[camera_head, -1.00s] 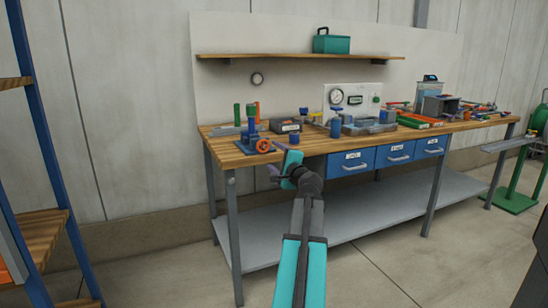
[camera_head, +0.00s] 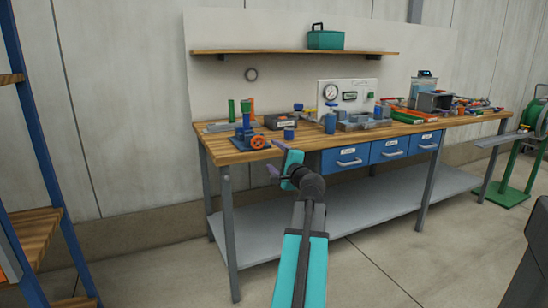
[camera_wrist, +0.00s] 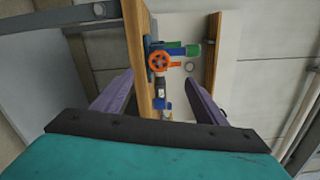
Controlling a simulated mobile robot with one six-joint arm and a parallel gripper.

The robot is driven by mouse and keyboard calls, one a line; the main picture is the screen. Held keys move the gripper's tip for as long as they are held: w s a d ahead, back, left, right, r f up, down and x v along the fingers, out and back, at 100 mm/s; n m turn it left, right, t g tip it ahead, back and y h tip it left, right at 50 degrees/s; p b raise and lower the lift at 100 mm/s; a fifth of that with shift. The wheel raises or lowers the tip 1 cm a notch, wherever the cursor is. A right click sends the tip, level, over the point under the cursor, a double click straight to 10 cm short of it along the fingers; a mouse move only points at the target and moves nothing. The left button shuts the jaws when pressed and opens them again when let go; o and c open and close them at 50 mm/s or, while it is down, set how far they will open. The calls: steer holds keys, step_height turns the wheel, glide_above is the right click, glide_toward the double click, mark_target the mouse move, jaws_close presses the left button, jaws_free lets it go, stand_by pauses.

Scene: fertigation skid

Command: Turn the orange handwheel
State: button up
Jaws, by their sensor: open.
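The orange handwheel (camera_head: 258,142) sits on the front of a small blue fixture (camera_head: 242,138) near the left front edge of the wooden bench top. The handwheel also shows in the wrist view (camera_wrist: 159,61), between and beyond the two purple fingers. My gripper (camera_head: 278,172) is below and in front of the bench's front edge, to the right of the handwheel and apart from it. In the wrist view my gripper (camera_wrist: 155,88) is open, with nothing between its fingers. The handwheel is unobstructed in both views.
The wooden bench (camera_head: 222,157) has blue drawers (camera_head: 348,159) under its middle. A shelf (camera_head: 290,53) hangs above. A blue-framed rack (camera_head: 40,150) stands at left. Open floor lies in front.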

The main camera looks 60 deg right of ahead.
steer(key=shift+s, duration=0.1)
stand_by(0.4)
steer(key=b+v, duration=0.8)
steer(key=v, duration=0.5)
steer(key=shift+s+a, duration=0.2)
stand_by(0.8)
stand_by(0.5)
